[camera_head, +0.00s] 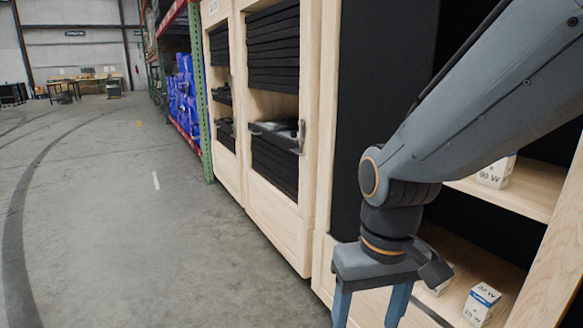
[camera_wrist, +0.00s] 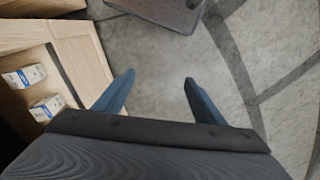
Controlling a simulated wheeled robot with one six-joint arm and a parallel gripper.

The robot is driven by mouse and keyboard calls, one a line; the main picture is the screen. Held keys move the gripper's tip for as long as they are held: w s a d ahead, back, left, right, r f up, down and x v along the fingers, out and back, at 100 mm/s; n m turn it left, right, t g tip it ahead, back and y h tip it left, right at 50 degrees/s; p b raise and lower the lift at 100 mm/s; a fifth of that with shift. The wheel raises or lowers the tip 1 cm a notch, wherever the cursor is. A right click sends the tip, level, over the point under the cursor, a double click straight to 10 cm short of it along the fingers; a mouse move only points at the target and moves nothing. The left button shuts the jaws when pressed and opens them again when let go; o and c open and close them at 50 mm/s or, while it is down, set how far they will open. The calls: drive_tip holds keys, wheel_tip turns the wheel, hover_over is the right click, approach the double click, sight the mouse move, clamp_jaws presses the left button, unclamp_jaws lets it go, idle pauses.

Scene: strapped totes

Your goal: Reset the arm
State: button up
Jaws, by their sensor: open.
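My arm reaches in from the upper right in the head view and bends downward at the wrist. My gripper (camera_head: 368,318) hangs pointing down in front of the wooden shelf unit, and the lower ends of its blue fingers are cut off by the frame edge. In the wrist view my gripper (camera_wrist: 158,82) has its two blue fingers spread wide apart. Nothing is between them except the grey concrete floor beyond.
Small white boxes (camera_head: 482,303) stand on the lower shelf (camera_head: 455,262), with another box (camera_head: 495,172) higher up. Wooden cabinets (camera_head: 312,120) hold stacked black totes (camera_head: 273,50). Blue-wrapped goods (camera_head: 186,90) fill a farther rack. The concrete floor (camera_head: 100,220) on the left is open.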

drive_tip(key=d+r+m+p, duration=0.2)
drive_tip(key=d+r+p, duration=0.5)
drive_tip(key=p, duration=0.6)
drive_tip(key=shift+s+d+r, duration=0.2)
drive_tip(key=shift+s+r, duration=0.2)
drive_tip(key=shift+r, duration=0.2)
